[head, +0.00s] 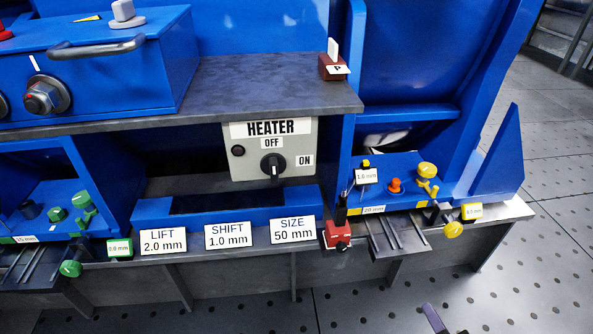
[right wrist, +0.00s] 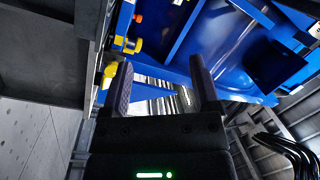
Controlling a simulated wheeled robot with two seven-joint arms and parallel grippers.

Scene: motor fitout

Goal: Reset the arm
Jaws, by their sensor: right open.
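My right gripper (right wrist: 162,78) is open and empty in the right wrist view, its two dark fingers well apart. In the head view only a small part of it (head: 434,319) shows at the bottom edge, over the floor in front of the bench. It is apart from the blue machine (head: 420,60) and from the yellow knob (head: 453,230) on the bench's right front. That yellow knob also shows left of the fingers in the right wrist view (right wrist: 110,70). My left gripper is not in view.
A grey HEATER box (head: 300,150) with a dark switch is mid-bench. Labels for LIFT (head: 163,242), SHIFT (head: 228,235) and SIZE (head: 293,229) line the front. A red block (head: 338,235) and green knobs (head: 70,268) stick out there. The perforated floor (head: 540,270) at right is clear.

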